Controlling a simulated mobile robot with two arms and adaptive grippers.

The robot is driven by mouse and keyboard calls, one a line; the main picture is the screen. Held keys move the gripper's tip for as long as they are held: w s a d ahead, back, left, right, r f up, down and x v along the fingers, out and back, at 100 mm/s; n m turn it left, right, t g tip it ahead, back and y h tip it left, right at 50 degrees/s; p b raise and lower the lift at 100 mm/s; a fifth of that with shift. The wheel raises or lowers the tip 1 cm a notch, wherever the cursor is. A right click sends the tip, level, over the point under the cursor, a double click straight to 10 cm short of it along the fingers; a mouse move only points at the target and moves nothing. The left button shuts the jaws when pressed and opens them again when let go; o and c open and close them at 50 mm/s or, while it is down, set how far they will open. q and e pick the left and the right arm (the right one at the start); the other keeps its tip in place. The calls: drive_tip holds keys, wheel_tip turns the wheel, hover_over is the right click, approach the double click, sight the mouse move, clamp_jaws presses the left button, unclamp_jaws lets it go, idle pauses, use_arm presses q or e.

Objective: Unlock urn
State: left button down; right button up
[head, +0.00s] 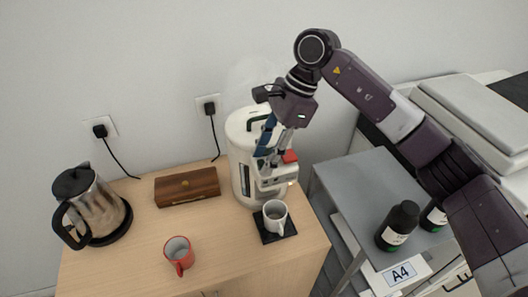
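The white urn (239,150) stands upright at the back right of the wooden counter, with a dark handle on its lid and steam above it. A small red part (290,156) shows on top of its white tap block (280,173). A white mug (275,213) stands below the tap on a black drip mat (288,229). My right gripper (268,160) points down in front of the urn, just left of the red part. Its fingers partly cover the urn, and their exact gap and any contact are unclear. My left gripper is not in view.
A steel kettle (101,207) stands at the left, near a closed wooden box (187,187) and a red mug (179,253). Black bottles (398,224) stand on the grey unit (350,177) at the right. The counter between box and red mug is clear.

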drive_tip(key=shift+s+a+f, duration=0.1)
drive_tip(key=shift+f, duration=0.1)
clamp_jaws()
idle(0.3)
drive_tip(key=shift+w+d+f+b, duration=0.1)
drive_tip(key=shift+w+d+b, duration=0.1)
drive_tip(key=shift+d+b, duration=0.25)
drive_tip(key=shift+w+d+b, duration=0.3)
drive_tip(key=shift+d+b, duration=0.35)
drive_tip(key=shift+d, duration=0.2)
drive_tip(key=shift+d+r, duration=0.1)
drive_tip(key=shift+r, duration=0.1)
unclamp_jaws()
